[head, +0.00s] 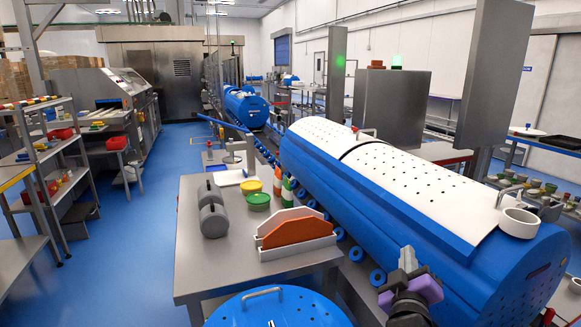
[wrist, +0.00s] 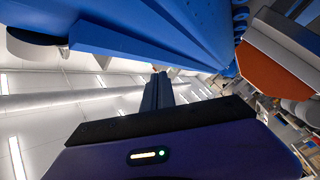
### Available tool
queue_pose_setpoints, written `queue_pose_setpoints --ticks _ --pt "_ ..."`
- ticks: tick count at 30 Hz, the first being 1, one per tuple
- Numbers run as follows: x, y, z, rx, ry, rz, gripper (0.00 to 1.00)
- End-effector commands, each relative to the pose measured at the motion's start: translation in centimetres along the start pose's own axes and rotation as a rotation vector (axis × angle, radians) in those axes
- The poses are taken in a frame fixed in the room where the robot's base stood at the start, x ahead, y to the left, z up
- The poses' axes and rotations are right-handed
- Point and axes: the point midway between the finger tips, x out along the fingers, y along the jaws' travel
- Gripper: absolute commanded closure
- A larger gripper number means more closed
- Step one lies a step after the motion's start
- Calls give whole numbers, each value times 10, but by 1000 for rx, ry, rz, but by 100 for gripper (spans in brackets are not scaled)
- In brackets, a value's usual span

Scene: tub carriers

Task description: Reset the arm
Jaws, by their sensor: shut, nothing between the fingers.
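My gripper (head: 407,256) shows at the lower right of the head view, pointing up, beside the near side of the large blue tub. Its grey fingers are together with nothing between them. In the wrist view the shut fingers (wrist: 158,92) rise above the purple gripper body. The blue tub (head: 400,205) lies on its side on a roller line, with a white perforated cover (head: 400,165) on top. It also fills the top of the wrist view (wrist: 160,35). I cannot tell the exact gap between gripper and tub.
A blue perforated lid (head: 230,315) with a handle is at the bottom. Blue floor (head: 110,260) is open at left.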

Motion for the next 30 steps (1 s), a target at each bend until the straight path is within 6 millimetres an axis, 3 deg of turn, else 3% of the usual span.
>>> queue_pose_setpoints --ticks 1,6,12,20,30 --pt "-20 -14 11 34 29 -35 100" --pt "-84 -42 32 171 124 -131 100" --pt "-165 -56 54 333 194 -221 100" --pt "-267 -44 77 535 222 -301 100" --pt "-383 -6 102 743 149 -358 100"
